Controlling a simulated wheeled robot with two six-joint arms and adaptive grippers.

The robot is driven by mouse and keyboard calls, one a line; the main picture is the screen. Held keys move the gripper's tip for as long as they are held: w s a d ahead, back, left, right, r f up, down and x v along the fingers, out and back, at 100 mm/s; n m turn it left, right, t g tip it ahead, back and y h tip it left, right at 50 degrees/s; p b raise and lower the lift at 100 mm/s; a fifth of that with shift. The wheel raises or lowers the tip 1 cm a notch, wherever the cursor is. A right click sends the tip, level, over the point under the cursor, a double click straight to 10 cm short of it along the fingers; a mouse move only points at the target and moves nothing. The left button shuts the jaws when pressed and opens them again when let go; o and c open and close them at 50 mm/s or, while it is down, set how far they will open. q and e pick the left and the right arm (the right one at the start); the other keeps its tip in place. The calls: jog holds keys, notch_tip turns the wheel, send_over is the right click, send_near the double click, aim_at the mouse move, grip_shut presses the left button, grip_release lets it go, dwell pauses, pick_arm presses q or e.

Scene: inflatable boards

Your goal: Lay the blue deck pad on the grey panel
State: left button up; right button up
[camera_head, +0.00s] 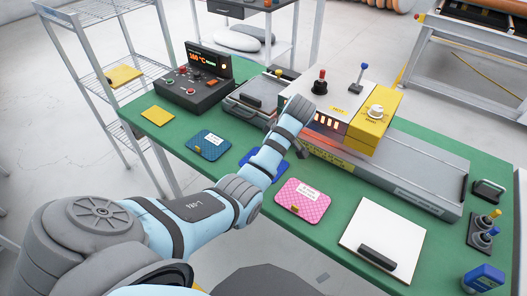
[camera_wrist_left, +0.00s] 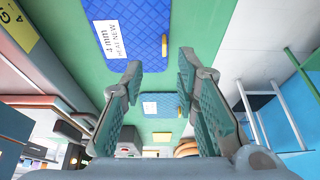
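The blue deck pad (camera_head: 247,158) lies on the green table, largely hidden behind my left forearm in the head view. In the left wrist view the blue pad (camera_wrist_left: 146,25) shows a white label and a yellow tab. My left gripper (camera_wrist_left: 160,62) is open and empty, its two teal-lined fingers apart, above the table near this pad. My right gripper is out of view.
A teal-blue pad (camera_head: 208,145), a yellow pad (camera_head: 157,115) and a pink pad (camera_head: 302,201) lie along the near table edge. A white board (camera_head: 372,226) with a black handle lies at right. The press (camera_head: 340,110) and a black control box (camera_head: 193,87) stand behind.

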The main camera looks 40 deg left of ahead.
pick_arm(q)
jog(key=x, duration=0.7)
jog(key=shift+s+f+b, duration=0.3)
jog(key=shift+f+b, duration=0.05)
jog(key=shift+f, duration=0.15)
jog(key=shift+d, duration=0.1)
grip_shut()
